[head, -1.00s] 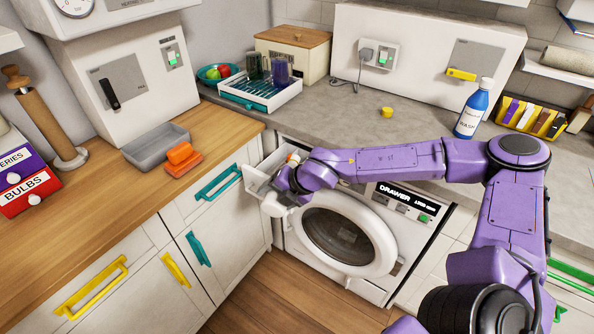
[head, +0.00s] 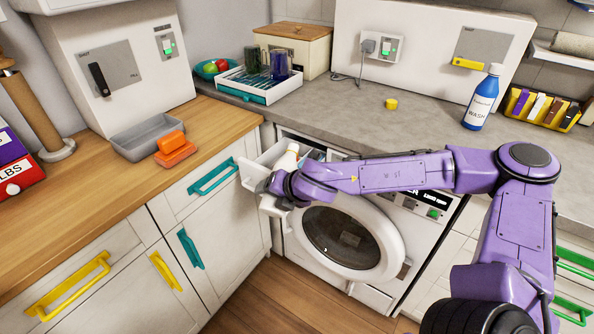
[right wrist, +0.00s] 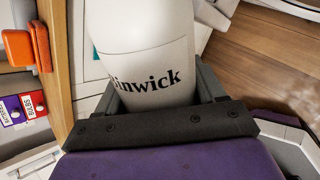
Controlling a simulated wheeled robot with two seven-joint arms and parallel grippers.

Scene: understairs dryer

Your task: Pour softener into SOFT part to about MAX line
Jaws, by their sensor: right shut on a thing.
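My right gripper (head: 277,185) is at the front of the washing machine (head: 345,235), by the open drawer (head: 256,182) at its top left. In the right wrist view it is shut on a white bottle (right wrist: 145,45) with dark "inwick" lettering. In the head view only a small white part of the bottle (head: 289,158) shows above the drawer, behind my gripper. The bottle's mouth, any stream, the SOFT part and its MAX line cannot be made out. My left gripper is out of view.
A yellow cap (head: 391,104) and a blue WASH bottle (head: 482,97) stand on the grey counter (head: 350,112). A tray with cups (head: 262,88) is behind the drawer. A grey tub (head: 150,137) and orange sponges (head: 175,150) lie on the wooden top.

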